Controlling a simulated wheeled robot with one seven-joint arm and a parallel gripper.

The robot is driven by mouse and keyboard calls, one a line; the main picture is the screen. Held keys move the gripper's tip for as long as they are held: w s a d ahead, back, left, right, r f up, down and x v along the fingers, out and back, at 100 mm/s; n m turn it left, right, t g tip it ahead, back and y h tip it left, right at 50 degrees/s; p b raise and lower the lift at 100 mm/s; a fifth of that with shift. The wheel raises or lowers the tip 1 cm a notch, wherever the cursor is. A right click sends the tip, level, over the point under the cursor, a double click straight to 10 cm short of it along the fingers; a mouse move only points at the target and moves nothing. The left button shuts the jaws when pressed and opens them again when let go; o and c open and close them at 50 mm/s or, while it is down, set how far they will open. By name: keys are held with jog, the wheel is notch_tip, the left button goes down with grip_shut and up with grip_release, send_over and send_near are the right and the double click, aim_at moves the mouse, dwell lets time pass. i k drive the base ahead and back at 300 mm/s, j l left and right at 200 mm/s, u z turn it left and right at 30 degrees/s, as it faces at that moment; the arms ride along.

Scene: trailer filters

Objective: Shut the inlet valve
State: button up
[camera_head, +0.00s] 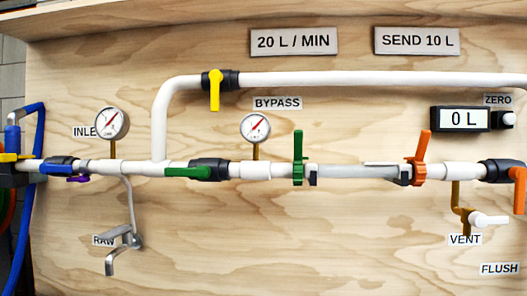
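A label reading "INLE" (84,132), its end hidden behind a round gauge (112,123), is on the plywood panel at the left. Below it on the white pipe is a valve with a blue handle (57,165) lying along the pipe. A small purple handle (78,179) sits just under it. A yellow handle (10,157) lies roughly level at the far left edge, by a dark fitting. No label sits directly on these handles, so I cannot tell for certain which is the inlet valve. My gripper is not in view.
A yellow bypass handle (214,92) points down. A green handle (187,172) lies along the pipe. Upright green (298,155) and orange (420,158) levers stand farther right. A raw tap (125,242) hangs below the pipe. A blue hose (30,210) runs down the left. The display (464,118) reads 0 L.

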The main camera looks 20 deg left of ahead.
aim_at(44, 168)
jog(key=u, duration=2.15)
